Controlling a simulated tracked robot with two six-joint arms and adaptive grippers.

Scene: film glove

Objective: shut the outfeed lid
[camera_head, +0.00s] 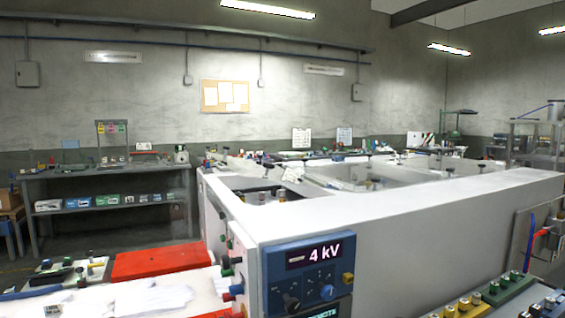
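A large white machine (400,235) fills the middle and right. Its top has open recesses (255,188) with small parts inside. A blue control panel (308,272) on its near corner reads 4 kV. A flat red panel (160,261) lies at the machine's left side, beside a surface with crumpled white material (150,298). I cannot tell which part is the outfeed lid, or whether it is open. Neither of my grippers is in view.
A grey workbench (105,172) with bins on its lower shelf stands against the left wall. Coloured terminal blocks (490,295) sit at the lower right. Shelving (530,140) stands at the far right. Some floor is clear between the bench and the machine.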

